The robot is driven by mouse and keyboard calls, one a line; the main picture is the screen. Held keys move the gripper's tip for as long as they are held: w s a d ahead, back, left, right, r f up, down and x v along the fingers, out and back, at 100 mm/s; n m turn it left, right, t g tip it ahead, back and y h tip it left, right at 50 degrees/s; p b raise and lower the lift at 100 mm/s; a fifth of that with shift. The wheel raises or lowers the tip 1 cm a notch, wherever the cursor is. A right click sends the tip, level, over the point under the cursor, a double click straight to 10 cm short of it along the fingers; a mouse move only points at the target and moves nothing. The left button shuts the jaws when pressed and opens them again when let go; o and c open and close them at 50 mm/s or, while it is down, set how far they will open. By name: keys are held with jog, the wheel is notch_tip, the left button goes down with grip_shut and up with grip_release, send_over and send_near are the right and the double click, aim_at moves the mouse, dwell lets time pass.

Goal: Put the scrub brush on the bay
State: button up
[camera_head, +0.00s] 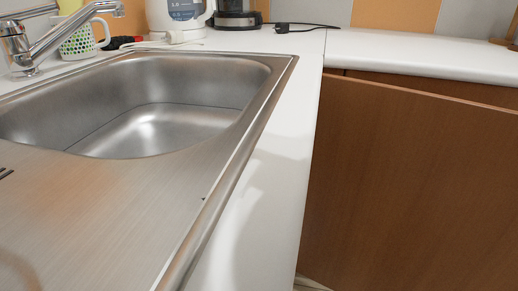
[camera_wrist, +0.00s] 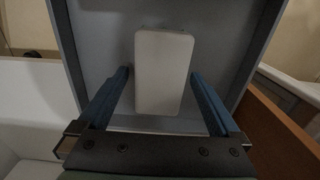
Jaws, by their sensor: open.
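My gripper (camera_wrist: 159,74) is open, with one blue finger on each side of the block. The left finger stands a little apart from it; whether the right finger touches it I cannot tell. Neither the brush, the bay nor my gripper shows in the head view.
The head view shows a steel sink (camera_head: 150,130) with a tap (camera_head: 60,38), a white countertop (camera_head: 272,190) and a brown cabinet front (camera_head: 410,190). A dotted mug (camera_head: 78,43), a kettle (camera_head: 180,14) and a black cable stand at the back. The near countertop is clear.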

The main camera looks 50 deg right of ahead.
notch_tip(320, 180, up, 12)
jog(key=p, duration=0.7)
jog(key=shift+r, duration=0.15)
